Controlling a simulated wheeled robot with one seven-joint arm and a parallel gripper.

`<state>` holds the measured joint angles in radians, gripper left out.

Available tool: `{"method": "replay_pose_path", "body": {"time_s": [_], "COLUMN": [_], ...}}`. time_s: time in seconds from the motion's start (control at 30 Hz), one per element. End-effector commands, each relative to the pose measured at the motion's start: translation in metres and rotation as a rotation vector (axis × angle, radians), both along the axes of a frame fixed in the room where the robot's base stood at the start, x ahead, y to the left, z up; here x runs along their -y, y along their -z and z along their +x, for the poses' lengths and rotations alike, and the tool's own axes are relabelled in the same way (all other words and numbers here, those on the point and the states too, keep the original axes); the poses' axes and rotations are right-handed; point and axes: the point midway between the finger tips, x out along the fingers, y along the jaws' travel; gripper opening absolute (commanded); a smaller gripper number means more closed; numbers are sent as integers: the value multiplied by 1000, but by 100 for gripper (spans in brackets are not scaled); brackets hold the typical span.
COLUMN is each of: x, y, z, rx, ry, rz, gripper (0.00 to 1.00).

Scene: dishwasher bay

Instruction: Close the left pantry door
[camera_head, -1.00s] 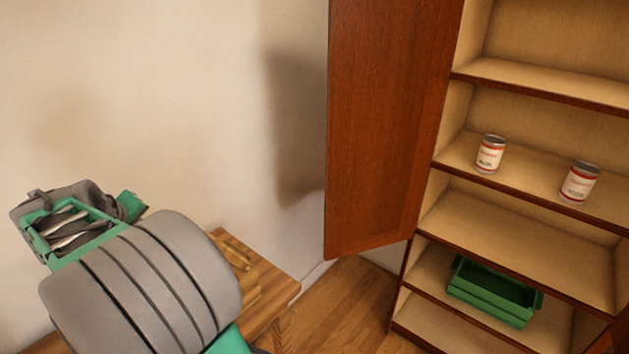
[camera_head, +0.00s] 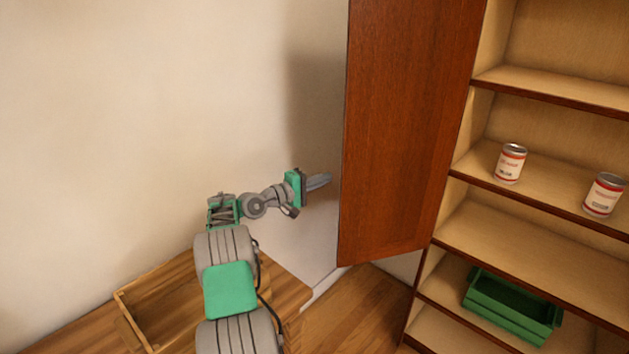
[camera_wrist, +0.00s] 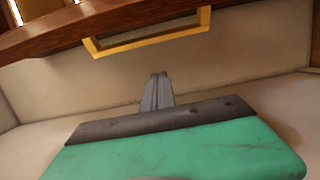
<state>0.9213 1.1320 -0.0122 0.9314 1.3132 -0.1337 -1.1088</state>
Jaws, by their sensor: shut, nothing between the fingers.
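The left pantry door (camera_head: 405,130) is a reddish-brown wooden panel that stands wide open, swung out to the left of the pantry. My gripper (camera_head: 320,181) is shut and empty, just left of the door's free edge, between the door and the wall. In the wrist view my gripper (camera_wrist: 157,91) points toward the door's edge (camera_wrist: 110,20), seen as a dark wooden band. A yellow handle (camera_wrist: 150,42) sticks out from the door on the gripper's side, ahead of the fingertips. The gripper appears apart from both door and handle. The handle is hidden in the head view.
The open pantry shelves (camera_head: 535,225) hold two cans, one (camera_head: 510,163) left of the other (camera_head: 604,194), and a green crate (camera_head: 511,305) lower down. A wooden tray (camera_head: 130,309) sits on a wooden counter (camera_head: 70,335) at lower left. The wall is close behind my arm.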

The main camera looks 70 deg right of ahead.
Motion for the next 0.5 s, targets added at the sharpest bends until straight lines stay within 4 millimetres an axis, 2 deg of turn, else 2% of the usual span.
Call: {"method": "replay_pose_path", "body": {"time_s": [0.2, 0.5], "x": [30, 1], "y": [-2, -2], "z": [-24, -39], "rx": [1, 0], "ry": [1, -2], "rz": [0, 2], "gripper": [0, 0]}}
